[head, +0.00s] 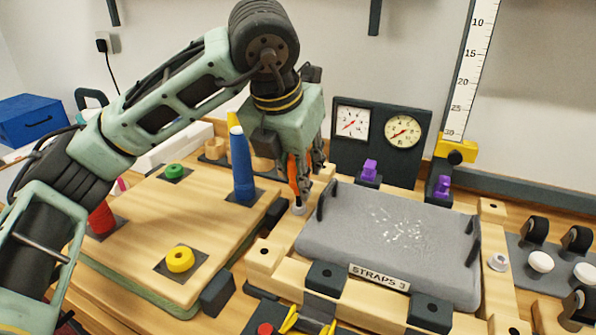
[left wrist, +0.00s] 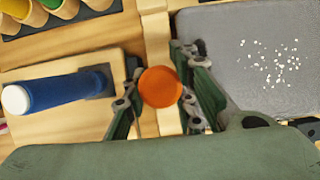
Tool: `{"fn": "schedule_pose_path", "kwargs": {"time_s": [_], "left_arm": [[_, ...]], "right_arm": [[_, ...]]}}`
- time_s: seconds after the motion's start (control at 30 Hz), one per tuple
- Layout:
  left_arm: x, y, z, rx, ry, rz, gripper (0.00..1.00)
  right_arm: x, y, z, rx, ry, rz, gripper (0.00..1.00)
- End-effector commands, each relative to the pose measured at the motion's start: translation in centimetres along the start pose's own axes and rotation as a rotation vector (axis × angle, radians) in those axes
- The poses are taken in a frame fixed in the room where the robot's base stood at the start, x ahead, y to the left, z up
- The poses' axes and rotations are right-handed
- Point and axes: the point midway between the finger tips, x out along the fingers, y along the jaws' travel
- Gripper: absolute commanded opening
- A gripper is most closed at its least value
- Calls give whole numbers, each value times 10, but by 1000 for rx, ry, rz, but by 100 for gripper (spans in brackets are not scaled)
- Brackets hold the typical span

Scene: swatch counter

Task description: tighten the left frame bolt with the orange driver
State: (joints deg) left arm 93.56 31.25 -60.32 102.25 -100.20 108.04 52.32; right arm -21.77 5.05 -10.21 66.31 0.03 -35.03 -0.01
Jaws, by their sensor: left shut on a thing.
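My left gripper (head: 304,172) points down beside the grey tray and is shut on the orange driver (head: 292,174). In the left wrist view, the driver's round orange end (left wrist: 160,87) sits between the two fingers. The driver stands roughly upright, its lower end over the pale left frame bolt (head: 298,209) on the wooden frame (head: 268,250). I cannot tell whether the tip is seated in the bolt head. The bolt is hidden in the left wrist view. Another pale bolt (head: 498,262) is at the frame's right side.
A tall blue peg (head: 241,165) stands close left of the gripper on a wooden board (head: 140,240), with green, red and yellow pieces. The grey tray (head: 400,235) lies right of the driver. Two dials (head: 403,132) and purple clips (head: 370,168) are behind.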

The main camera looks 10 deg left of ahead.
Motion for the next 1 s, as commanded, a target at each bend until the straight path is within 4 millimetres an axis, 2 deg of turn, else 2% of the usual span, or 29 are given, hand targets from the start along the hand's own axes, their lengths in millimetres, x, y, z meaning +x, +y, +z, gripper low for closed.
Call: {"fn": "schedule_pose_path", "kwargs": {"time_s": [0.17, 0.33, 0.47, 0.7, 0.8, 1.0], "left_arm": [[0, 1, 0, 211, 0, -90, 0], [0, 1, 1, 410, -3, -174, 0], [-1, 0, 2, 560, -3, -237, 0], [-1, 1, 2, 814, -7, -341, 0], [0, 1, 2, 897, -8, -374, 0], [2, 1, 1, 959, -12, -396, 0]], "right_arm": [[0, 2, 2, -1, -1, 2, 40], [7, 1, 26, -3, -25, 1, 40], [13, 0, 50, -8, -43, 0, 40], [18, -2, 105, -22, -76, -4, 40], [17, -2, 120, -25, -81, -5, 40], [19, -1, 126, -22, -77, -3, 40]]}}
